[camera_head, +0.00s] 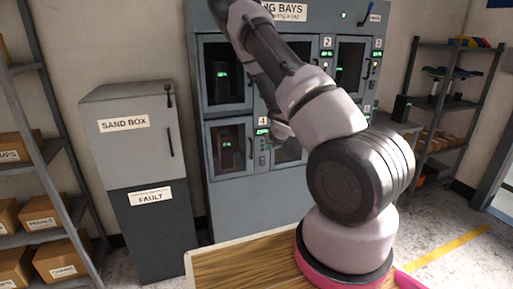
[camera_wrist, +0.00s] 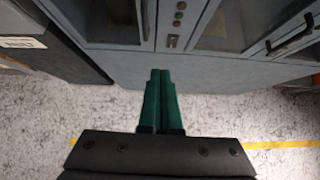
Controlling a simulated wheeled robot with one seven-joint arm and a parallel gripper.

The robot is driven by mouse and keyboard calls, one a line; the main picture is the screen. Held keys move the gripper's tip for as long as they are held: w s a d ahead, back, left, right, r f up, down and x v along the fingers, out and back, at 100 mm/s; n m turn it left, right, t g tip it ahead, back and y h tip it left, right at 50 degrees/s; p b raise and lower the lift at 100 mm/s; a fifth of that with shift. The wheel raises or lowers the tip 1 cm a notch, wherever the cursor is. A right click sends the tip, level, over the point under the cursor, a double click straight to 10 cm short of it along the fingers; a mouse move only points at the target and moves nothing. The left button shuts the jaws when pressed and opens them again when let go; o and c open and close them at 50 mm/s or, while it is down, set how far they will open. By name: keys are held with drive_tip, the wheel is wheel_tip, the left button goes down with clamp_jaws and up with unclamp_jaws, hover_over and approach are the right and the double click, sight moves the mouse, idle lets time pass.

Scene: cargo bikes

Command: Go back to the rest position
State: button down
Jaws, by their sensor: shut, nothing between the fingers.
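My gripper (camera_wrist: 160,74) shows in the wrist view as two green fingers side by side. They are shut with nothing between them. Beyond the fingertips is the lower front of the grey charging bay cabinet (camera_wrist: 120,64), with the speckled floor below it. In the head view my arm rises from its base at the lower right and leans up and left across the cabinet (camera_head: 221,185). My gripper cannot be made out in the head view.
The sand box cabinet (camera_head: 125,160) with a fault label stands left of the bays. A shelf with cardboard boxes (camera_head: 45,215) is at the far left. Another shelf (camera_head: 448,102) stands at the right. A wooden top (camera_head: 235,265) lies beside my arm's base. Open floor with a yellow line (camera_head: 450,247) is at the lower right.

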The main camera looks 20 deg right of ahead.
drive_tip(key=s+a+r+m+h, duration=0.1)
drive_tip(key=s+r+m, duration=0.4)
drive_tip(key=r+m, duration=0.75)
drive_tip(key=s+a+r+m, duration=0.1)
drive_tip(key=s+r+m, duration=0.4)
drive_tip(key=r+m, duration=0.7)
drive_tip(key=s+a+r+m+y, duration=0.1)
drive_tip(key=s+a+r+m, duration=0.2)
drive_tip(key=s, duration=0.5)
drive_tip(key=s+a+r+m+g+y, duration=0.1)
drive_tip(key=s+a+r+m, duration=0.3)
drive_tip(key=s+r+m, duration=0.2)
drive_tip(key=s+a+r+m+g+y, duration=0.1)
drive_tip(key=s+a+r+m, duration=0.3)
drive_tip(key=s, duration=0.6)
drive_tip(key=shift+s+a+r+m, duration=0.25)
drive_tip(key=shift+s+r+m, duration=0.15)
drive_tip(key=shift+m, duration=0.75)
